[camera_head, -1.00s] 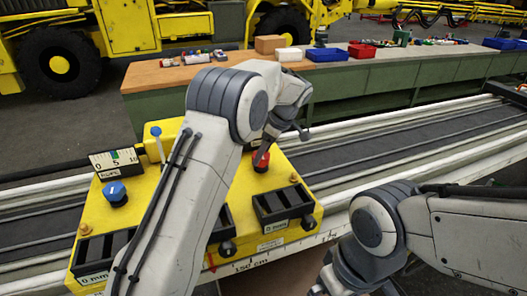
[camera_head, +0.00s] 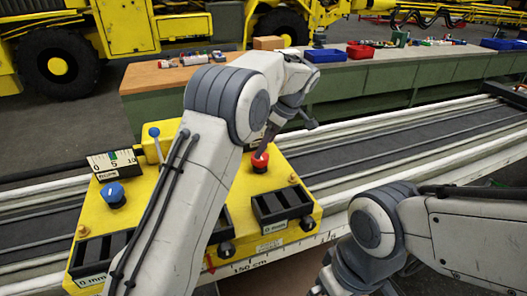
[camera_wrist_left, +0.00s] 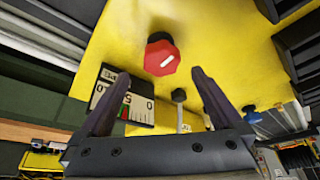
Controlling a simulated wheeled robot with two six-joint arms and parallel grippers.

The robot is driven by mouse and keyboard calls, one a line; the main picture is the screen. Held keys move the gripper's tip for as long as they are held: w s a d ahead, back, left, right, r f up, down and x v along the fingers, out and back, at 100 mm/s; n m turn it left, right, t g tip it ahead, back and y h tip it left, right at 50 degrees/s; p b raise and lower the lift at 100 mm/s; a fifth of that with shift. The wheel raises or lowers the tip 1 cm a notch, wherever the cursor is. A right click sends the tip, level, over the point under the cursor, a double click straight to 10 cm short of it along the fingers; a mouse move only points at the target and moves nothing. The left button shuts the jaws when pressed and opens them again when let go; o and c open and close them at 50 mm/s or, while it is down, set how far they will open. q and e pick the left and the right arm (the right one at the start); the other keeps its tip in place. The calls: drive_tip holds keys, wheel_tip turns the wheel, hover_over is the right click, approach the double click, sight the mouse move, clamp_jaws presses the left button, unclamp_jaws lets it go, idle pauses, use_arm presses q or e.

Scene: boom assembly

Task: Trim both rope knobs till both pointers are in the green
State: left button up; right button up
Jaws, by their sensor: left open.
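The yellow box (camera_head: 160,215) carries a blue knob (camera_head: 113,195) at left and a red knob (camera_head: 260,161) at right. My left gripper (camera_head: 266,146) is above the red knob, partly hidden behind my arm. In the left wrist view my left gripper (camera_wrist_left: 152,74) is open and empty, and the red knob (camera_wrist_left: 161,56) with its white mark lies beyond the fingertips, apart from them. The left gauge (camera_head: 114,163) has a green band near 5; its pointer is too small to read. Another gauge (camera_wrist_left: 122,103) shows green and red marks, partly behind a finger. My right gripper is out of view.
A blue-tipped lever (camera_head: 155,134) rises from the box near the blue knob. Black slotted trays (camera_head: 283,205) line its front edge. Pale rails (camera_head: 420,155) run past the box. A workbench (camera_head: 390,72) with bins stands behind.

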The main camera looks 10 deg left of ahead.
sight(260, 161)
use_arm(q)
drive_tip(key=v, duration=0.6)
drive_tip(key=shift+r, duration=0.2)
drive_tip(key=shift+f, duration=0.15)
drive_tip(key=x, duration=1)
drive_tip(key=shift+s+a+f, duration=0.1)
drive_tip(key=shift+f, duration=0.1)
drive_tip(key=shift+r, duration=0.2)
